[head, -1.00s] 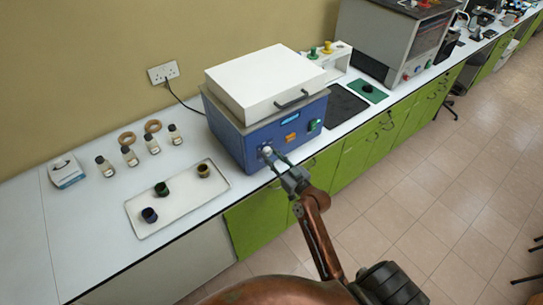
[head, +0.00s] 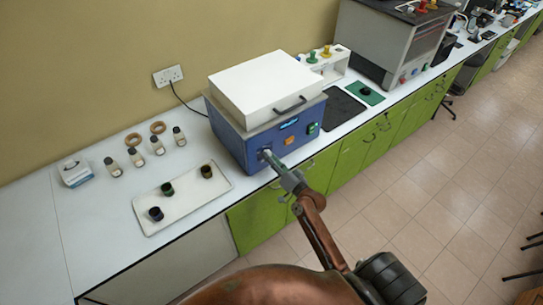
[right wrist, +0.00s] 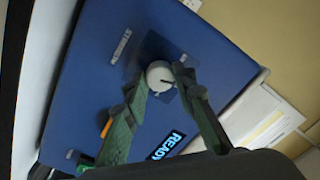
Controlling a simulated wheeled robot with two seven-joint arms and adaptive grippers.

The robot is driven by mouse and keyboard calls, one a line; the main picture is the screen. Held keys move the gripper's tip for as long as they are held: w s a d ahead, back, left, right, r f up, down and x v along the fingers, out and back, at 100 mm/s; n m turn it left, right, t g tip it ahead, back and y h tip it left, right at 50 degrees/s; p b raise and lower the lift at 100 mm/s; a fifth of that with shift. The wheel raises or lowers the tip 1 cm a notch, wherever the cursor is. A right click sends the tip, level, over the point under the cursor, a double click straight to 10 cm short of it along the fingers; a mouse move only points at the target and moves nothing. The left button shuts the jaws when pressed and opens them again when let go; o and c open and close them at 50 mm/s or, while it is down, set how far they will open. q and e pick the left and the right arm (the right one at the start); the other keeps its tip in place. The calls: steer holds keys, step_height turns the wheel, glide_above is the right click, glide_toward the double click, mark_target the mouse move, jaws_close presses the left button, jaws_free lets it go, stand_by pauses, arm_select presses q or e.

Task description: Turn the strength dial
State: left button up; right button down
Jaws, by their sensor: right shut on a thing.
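The strength dial (right wrist: 160,76) is a round white knob with a dark pointer mark on the blue front panel of a box-shaped machine (head: 236,143) with a white lid. In the right wrist view my right gripper (right wrist: 164,84) has its green fingers on both sides of the dial, shut on it. In the head view my right gripper (head: 270,157) reaches the lower left of the machine's front and mostly hides the dial. My left gripper is not in view.
A white tray (head: 183,197) with three small dark cups lies left of the machine. Several small bottles (head: 136,157) and two tan rings stand behind it. A black mat (head: 343,108) and a grey appliance (head: 392,45) are to the right.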

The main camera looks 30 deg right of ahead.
steer(key=shift+m+p, duration=0.75)
steer(key=shift+m, duration=0.85)
steer(key=c, duration=1.6)
jaws_free()
steer(key=shift+s, duration=0.1)
steer(key=s, duration=1.1)
steer(key=shift+s+d, duration=0.4)
steer(key=shift+d, duration=0.05)
